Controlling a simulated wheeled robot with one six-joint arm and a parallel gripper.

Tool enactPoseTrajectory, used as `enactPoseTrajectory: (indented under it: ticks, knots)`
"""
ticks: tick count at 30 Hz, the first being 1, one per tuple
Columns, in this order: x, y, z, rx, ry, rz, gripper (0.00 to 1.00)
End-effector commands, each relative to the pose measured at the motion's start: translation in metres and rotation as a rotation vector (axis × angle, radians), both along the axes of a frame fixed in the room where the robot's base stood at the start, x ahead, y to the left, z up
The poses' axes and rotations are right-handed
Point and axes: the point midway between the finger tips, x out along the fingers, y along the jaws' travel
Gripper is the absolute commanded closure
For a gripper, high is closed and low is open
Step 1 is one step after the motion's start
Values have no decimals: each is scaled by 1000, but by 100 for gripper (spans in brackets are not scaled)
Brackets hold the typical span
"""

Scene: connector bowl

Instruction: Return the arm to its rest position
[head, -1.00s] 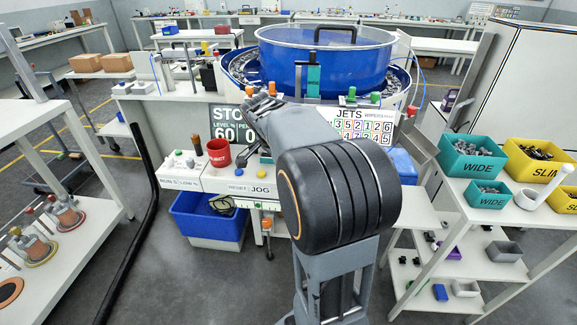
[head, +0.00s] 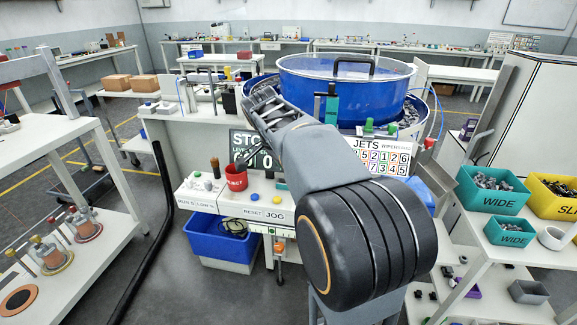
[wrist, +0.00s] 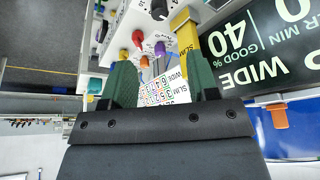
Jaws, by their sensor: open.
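My arm reaches up and left from the lower right of the head view, in front of the feeder bench. The fingertips are too small to make out in the head view.
Teal bins (head: 490,200) and a yellow bin (head: 556,207) stand on the right shelf. A blue tote (head: 222,245) is under the bench.

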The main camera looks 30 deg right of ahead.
Motion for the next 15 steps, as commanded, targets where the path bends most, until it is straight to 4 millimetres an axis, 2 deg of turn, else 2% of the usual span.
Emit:
enactPoseTrajectory:
  ticks: [10,13,15]
  knots:
    - [1,0,0,-1,15,44,46]
    - [5,1,-4,4,40,181,46]
    - [6,7,-20,30,89,338,46]
